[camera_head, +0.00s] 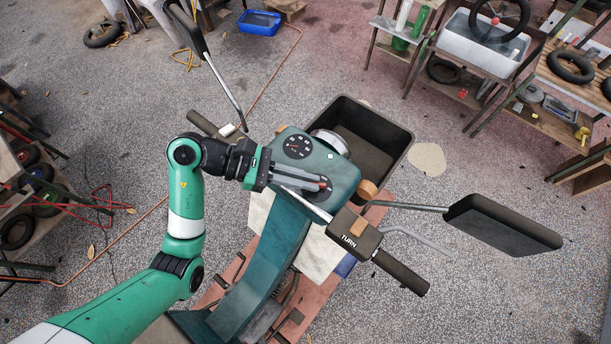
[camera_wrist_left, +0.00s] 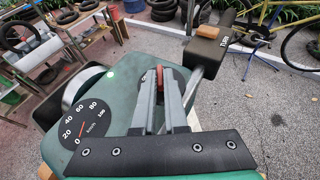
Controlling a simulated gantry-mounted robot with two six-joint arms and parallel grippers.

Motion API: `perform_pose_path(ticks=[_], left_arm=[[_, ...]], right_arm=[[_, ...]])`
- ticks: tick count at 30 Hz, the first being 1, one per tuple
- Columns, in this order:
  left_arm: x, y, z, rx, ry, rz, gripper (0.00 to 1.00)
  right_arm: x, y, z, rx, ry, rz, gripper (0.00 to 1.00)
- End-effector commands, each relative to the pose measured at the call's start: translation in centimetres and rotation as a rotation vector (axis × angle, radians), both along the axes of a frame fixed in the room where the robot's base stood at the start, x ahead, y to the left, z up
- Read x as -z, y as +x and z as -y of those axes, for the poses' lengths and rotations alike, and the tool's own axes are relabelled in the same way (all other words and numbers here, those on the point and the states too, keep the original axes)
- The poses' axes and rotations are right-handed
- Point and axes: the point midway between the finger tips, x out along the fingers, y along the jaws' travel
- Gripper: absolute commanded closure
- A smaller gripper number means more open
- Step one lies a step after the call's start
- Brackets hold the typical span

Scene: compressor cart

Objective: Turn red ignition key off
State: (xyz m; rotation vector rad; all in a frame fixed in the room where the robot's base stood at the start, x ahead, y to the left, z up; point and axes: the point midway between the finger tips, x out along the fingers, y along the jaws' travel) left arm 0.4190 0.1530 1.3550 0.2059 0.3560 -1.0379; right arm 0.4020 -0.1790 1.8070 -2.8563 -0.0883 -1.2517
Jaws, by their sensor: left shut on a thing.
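The red ignition key (camera_head: 325,183) sits on the teal dash panel (camera_head: 344,171) of the scooter, near the base of the right handlebar. My left gripper (camera_head: 321,187) reaches over the panel from the left, with its fingertips at the key. In the left wrist view, the red key (camera_wrist_left: 160,75) shows between the two grey fingertips (camera_wrist_left: 160,82), which are shut on it. The fingers hide the lower part of the key and its slot. My right gripper is in neither view.
The round speedometer (camera_head: 298,147) is left of the key. The right handlebar (camera_head: 400,271), marked TURN, and a mirror (camera_head: 503,222) stick out on the right. A black open box (camera_head: 404,135) is at the scooter's front. Shelves stand farther off around clear floor.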

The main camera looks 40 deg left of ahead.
Motion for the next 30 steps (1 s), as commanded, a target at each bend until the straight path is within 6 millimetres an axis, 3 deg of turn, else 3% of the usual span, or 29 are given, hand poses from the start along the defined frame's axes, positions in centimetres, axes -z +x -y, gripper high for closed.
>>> perform_pose_path(ticks=[19, 30], left_arm=[[-0.5, -1.1, 1.1, -0.485, 0.001, 0.0, 1.0], [-0.2, -1.1, 1.4, -0.69, -0.001, 0.005, 1.0]], right_arm=[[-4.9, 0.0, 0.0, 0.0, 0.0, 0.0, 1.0], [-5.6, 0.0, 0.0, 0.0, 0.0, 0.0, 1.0]])
